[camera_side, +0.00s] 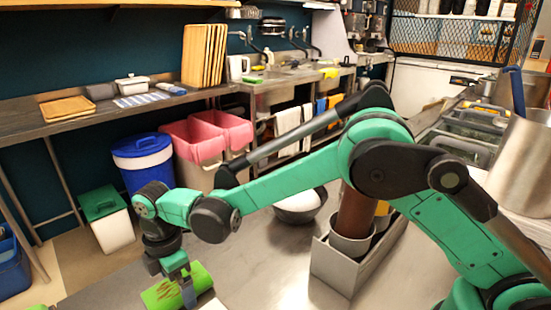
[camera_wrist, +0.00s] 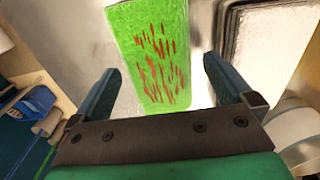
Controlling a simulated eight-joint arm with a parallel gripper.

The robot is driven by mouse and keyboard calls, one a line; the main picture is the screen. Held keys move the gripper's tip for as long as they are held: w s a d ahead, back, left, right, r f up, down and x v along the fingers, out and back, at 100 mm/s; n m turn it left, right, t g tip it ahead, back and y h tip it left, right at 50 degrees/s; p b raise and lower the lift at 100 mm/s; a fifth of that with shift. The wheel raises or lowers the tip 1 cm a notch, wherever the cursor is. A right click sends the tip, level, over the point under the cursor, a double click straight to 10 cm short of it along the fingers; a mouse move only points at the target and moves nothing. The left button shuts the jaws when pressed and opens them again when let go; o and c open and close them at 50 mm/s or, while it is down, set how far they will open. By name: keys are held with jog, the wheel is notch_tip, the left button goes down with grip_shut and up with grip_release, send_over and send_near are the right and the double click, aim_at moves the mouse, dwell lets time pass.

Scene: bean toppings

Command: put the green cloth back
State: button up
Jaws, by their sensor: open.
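The green cloth (camera_wrist: 152,40) has red streaks and lies on a pale metal surface in the wrist view. In the side view the cloth (camera_side: 163,293) is at the lower left and looks rounded on top. My gripper (camera_wrist: 161,75) is open, with one finger on each side of the cloth's near end in the picture. In the side view my gripper (camera_side: 186,285) points down at the cloth's right part, and its fingers partly cover it. I cannot tell whether the fingers touch the cloth.
A shallow metal tray (camera_wrist: 235,50) lies right of the cloth in the wrist view. Bare counter (camera_side: 262,272) lies between cloth and holder.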

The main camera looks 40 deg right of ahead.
notch_tip(320, 180, up, 12)
jog(key=shift+f, duration=0.15)
